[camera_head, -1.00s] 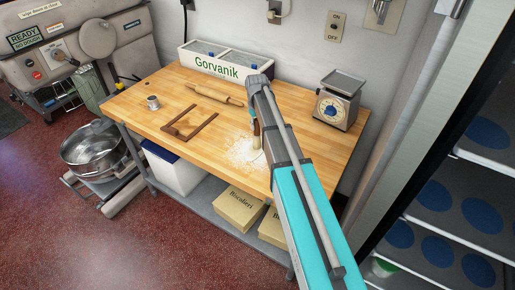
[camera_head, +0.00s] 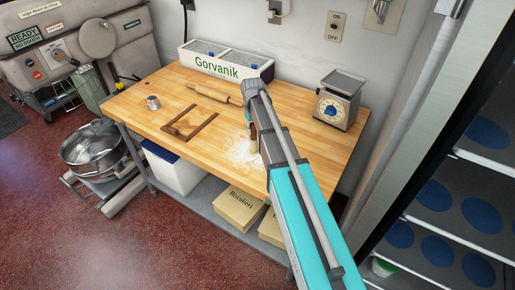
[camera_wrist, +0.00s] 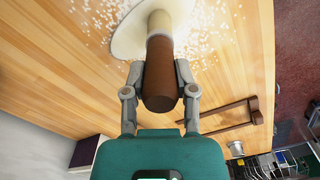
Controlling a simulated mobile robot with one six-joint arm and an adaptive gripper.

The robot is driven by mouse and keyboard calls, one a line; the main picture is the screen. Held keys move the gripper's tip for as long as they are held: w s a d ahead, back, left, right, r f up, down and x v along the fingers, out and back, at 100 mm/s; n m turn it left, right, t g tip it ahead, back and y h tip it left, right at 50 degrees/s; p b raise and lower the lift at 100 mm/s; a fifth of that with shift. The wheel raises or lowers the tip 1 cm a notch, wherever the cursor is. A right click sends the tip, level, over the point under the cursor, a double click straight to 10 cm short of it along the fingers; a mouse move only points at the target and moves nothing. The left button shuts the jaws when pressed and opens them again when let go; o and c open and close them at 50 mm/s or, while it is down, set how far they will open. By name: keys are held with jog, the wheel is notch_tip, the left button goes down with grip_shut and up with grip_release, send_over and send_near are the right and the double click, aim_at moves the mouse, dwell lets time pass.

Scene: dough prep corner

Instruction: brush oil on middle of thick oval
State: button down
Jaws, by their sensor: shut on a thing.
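My gripper (camera_wrist: 159,82) is shut on the brown handle of a brush (camera_wrist: 160,60). The brush points away from the wrist, and its pale head (camera_wrist: 160,20) is over a flat, pale dough piece (camera_wrist: 128,42). The head appears to meet the dough, but I cannot tell for sure whether it touches. The dough runs out of the wrist view at the top, so its full outline and thickness are not clear. In the head view the brush (camera_head: 253,143) stands nearly upright below my gripper, and my arm hides most of the area behind it.
Scattered flour (camera_head: 240,154) surrounds the dough on the wooden table (camera_head: 165,95). A brown frame (camera_head: 178,133), a rolling pin (camera_head: 205,91), a small metal cup (camera_head: 153,102) and a scale (camera_head: 338,105) also stand there. A Gorvanik box (camera_head: 217,68) is at the back.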

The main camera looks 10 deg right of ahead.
jog(key=shift+w+d, duration=0.1)
jog(key=shift+w, duration=0.05)
jog(key=shift+w+d, duration=1.5)
jog(key=shift+w, duration=0.3)
jog(key=shift+s, duration=0.1)
jog(key=shift+s+a, duration=1.55)
jog(key=shift+s, duration=0.25)
